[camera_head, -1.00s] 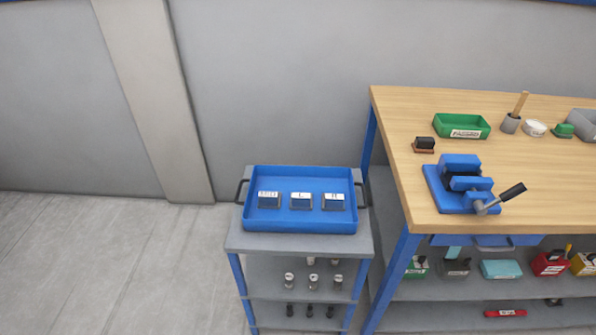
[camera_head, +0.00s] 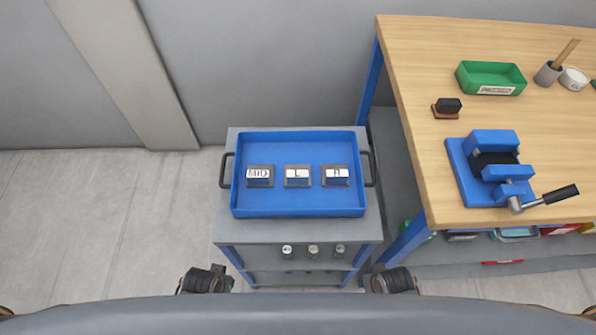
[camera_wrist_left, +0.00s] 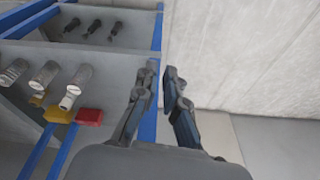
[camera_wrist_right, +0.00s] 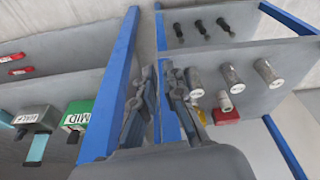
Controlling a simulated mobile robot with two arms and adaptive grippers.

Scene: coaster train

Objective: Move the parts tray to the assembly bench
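The blue parts tray (camera_head: 300,209) rests on the grey top of a cart (camera_head: 300,232). It has a dark handle on its left side (camera_head: 226,170) and right side (camera_head: 370,168). Three blocks labelled MID (camera_head: 260,176), L (camera_head: 297,176) and R (camera_head: 335,176) lie in it. The wooden-topped assembly bench (camera_head: 428,170) stands to the right. My left gripper (camera_wrist_left: 160,72) and right gripper (camera_wrist_right: 158,72) are empty, with a narrow gap between their fingers. In the head view they are low in front of the cart, apart from the tray.
A blue vise (camera_head: 490,165) sits near the bench's front left, its lever pointing right. A dark stamp-like block (camera_head: 447,107) and a green bin (camera_head: 491,78) stand behind it. Bare wood lies at the bench's left edge. Cart shelves below hold several cylinders (camera_wrist_right: 233,76).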

